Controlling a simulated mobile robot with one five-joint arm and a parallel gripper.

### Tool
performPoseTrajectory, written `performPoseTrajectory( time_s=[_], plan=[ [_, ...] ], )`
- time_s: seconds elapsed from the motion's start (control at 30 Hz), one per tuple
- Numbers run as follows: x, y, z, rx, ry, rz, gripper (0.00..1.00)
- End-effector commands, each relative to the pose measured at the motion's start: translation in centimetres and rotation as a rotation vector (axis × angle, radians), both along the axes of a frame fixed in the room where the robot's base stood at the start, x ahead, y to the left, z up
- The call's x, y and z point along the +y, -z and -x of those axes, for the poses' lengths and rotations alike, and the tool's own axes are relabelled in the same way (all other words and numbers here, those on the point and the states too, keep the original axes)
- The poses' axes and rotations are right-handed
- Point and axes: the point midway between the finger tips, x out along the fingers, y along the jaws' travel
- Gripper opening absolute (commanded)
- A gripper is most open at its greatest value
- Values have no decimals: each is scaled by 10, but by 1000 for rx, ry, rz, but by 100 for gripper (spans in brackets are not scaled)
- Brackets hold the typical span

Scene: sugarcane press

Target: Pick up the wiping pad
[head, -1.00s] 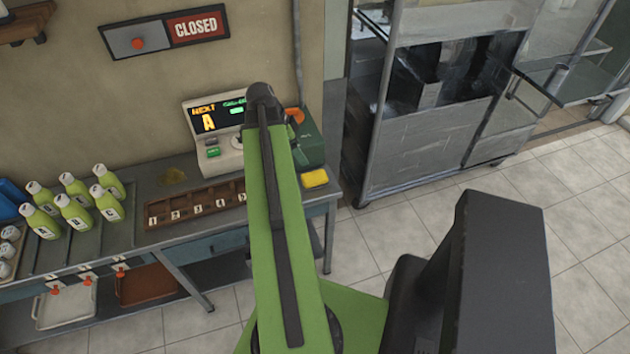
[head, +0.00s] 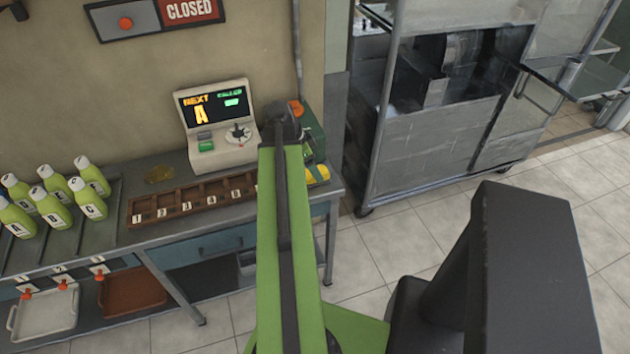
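The wiping pad (head: 319,174) is a small yellow block at the right end of the counter, near its front edge. It is partly covered by the end of my arm in the head view. My green arm reaches from the bottom of the picture up to the counter's right end. My gripper is hidden behind the arm's dark end joint, so its fingers, and whether they touch the pad, cannot be seen.
The counter (head: 225,223) also holds a numbered wooden rack (head: 170,207), several green bottles (head: 50,206) and a display console (head: 215,125). A green box (head: 308,125) stands behind the pad. A metal press cabinet (head: 430,150) is at the right. The tiled floor in front is open.

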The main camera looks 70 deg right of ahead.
Motion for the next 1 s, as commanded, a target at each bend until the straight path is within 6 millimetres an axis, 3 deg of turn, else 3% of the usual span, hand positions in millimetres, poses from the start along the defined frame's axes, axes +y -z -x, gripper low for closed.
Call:
performPoseTrajectory(
  time_s=[0.03, 0.2, 0.47, 0.9, 1.0],
  plan=[
    [-1, 16, 2, 0, 1, 0, 78],
    [-7, 41, 10, 0, 1, 0, 78],
    [-8, 39, 12, 0, 0, 0, 77],
    [-8, 39, 12, 0, 1, 0, 19],
    [-8, 39, 12, 0, 1, 0, 11]
  ],
)
